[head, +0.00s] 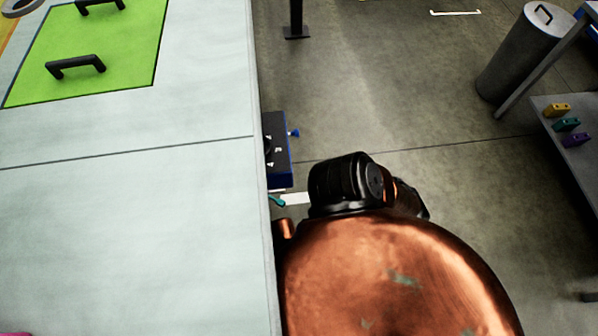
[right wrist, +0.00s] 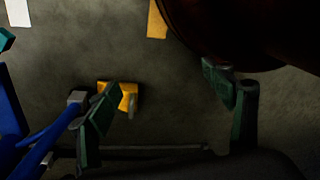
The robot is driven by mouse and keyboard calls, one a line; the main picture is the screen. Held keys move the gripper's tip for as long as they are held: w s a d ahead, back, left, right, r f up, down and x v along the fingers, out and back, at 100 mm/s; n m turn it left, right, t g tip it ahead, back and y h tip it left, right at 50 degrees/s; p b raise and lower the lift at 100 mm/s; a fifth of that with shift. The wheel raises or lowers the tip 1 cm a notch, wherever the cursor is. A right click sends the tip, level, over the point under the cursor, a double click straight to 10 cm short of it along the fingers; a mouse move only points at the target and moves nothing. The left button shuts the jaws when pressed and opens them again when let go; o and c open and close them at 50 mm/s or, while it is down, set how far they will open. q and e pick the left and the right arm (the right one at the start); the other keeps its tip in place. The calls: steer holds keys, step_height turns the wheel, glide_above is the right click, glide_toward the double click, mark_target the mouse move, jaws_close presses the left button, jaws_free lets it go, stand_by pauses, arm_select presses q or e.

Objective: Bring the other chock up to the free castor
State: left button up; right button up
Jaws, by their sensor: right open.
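In the right wrist view a yellow block, which looks like a chock (right wrist: 131,91), sits on the dark floor, partly behind one of my fingers. A grey peg shows at its front. My right gripper (right wrist: 168,105) is open, with its two green-padded fingers wide apart and bare floor between them. The chock shows beside and beyond the left finger; I cannot tell if they touch. A blue frame part (right wrist: 40,138) with a grey end runs in from the left beside the chock. I cannot make out the castor clearly. My left gripper is out of view.
A pale table (head: 130,220) with a green panel (head: 115,45) fills the left of the head view. A dark blue box (head: 278,150) is at its edge. A grey bin (head: 515,60) and a bench (head: 575,150) with coloured blocks stand right. Floor between is mostly clear.

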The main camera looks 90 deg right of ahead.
steer(key=s+d+r+m+h, duration=0.1)
steer(key=s+d+r+m, duration=0.4)
steer(key=s+r, duration=0.1)
steer(key=shift+r, duration=0.8)
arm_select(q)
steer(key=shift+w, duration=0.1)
